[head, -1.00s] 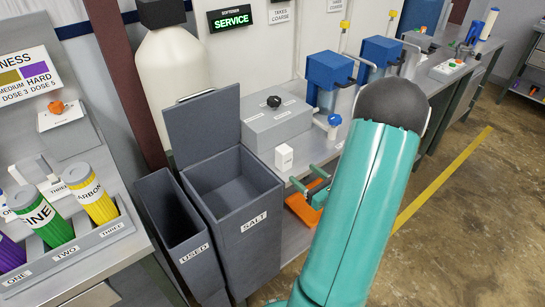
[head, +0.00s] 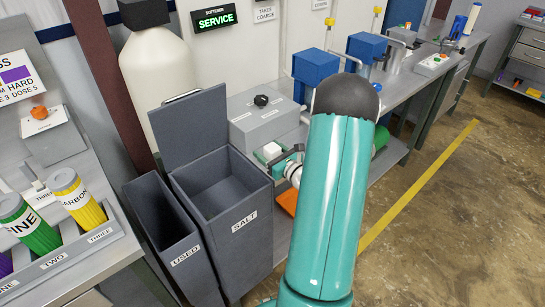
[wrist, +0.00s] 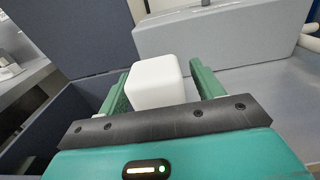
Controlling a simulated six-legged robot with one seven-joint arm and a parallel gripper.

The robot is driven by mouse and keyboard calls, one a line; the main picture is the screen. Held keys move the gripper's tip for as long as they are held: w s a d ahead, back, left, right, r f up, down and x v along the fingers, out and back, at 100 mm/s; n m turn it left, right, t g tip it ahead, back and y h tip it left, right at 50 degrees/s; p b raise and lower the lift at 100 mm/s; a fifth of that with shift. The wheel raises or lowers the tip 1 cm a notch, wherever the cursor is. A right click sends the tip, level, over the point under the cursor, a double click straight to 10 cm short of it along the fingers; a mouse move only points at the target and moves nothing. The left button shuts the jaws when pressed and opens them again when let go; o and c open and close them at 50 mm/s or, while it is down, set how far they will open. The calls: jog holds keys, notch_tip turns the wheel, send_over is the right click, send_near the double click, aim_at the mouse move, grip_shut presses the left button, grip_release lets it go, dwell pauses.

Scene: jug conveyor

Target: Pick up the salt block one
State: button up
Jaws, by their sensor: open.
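The salt block, a white cube (wrist: 155,82), sits between the two green fingers of my gripper (wrist: 160,88) in the wrist view. The fingers are open, one on each side of it, with a small gap showing at the right; contact at the left is hard to tell. In the head view the white block (head: 272,149) shows on the bench beside the grey box, with my gripper (head: 280,160) around it. My arm hides part of the bench there.
The open grey SALT bin (head: 245,222) stands just left of the block, with the USED bin (head: 186,256) beside it. A grey box (head: 262,120) is close behind the block. Blue-topped units (head: 315,66) stand farther right along the bench.

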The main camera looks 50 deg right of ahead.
jog(key=shift+w, duration=0.15)
jog(key=c, duration=1.3)
jog(key=shift+o, duration=0.2)
jog(key=shift+r, duration=0.15)
